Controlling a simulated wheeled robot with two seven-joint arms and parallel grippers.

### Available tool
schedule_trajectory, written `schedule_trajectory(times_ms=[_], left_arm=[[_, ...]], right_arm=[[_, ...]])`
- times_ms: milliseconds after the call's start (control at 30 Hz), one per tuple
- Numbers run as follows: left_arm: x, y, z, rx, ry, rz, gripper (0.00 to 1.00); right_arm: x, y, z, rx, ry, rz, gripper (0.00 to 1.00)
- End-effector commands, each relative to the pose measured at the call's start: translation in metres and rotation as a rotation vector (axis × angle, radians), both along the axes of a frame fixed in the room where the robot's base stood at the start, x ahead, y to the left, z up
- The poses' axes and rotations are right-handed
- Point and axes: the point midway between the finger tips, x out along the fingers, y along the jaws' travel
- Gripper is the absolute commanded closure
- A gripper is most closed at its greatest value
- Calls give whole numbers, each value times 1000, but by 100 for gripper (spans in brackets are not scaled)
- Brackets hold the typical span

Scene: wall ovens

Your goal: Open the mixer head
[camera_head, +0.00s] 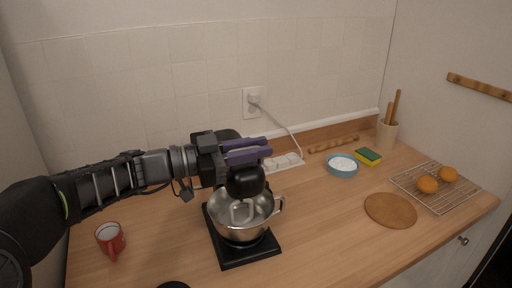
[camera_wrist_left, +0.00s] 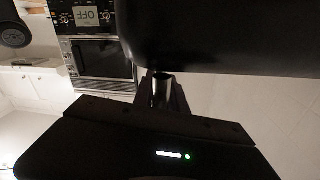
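The mixer stands on the counter in the head view, with a black base (camera_head: 247,252), a steel bowl (camera_head: 240,222) and a black head (camera_head: 246,181) lowered over the bowl. A white beater shows inside the bowl. My left gripper (camera_head: 268,150) is at the mixer head, its two purple-grey fingers pointing right, close to each other. The gripper hides part of the head; I cannot tell whether the fingers touch it. In the left wrist view a large dark rounded surface, probably the mixer head (camera_wrist_left: 230,35), fills the upper right. My right gripper is out of view.
A red mug (camera_head: 110,239) stands at the left. A blue bowl (camera_head: 342,166), sponge (camera_head: 368,156), round board (camera_head: 390,210) and wire rack (camera_head: 437,199) with oranges are on the right. A cord runs from the wall outlet (camera_head: 253,101) to a power strip (camera_head: 283,162) behind the mixer.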

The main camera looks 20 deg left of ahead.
Motion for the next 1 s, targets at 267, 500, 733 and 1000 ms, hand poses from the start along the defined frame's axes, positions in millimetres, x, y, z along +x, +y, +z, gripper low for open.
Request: schedule_trajectory(times_ms=[267, 500, 733, 1000], left_arm=[[0, 1, 0, 0, -1, 2, 100], [0, 1, 1, 0, -1, 2, 100], [0, 1, 1, 1, -2, 2, 100], [0, 1, 1, 1, -3, 2, 100]], right_arm=[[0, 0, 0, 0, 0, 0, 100], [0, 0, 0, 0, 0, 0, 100], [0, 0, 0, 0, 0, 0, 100], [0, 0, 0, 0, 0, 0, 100]])
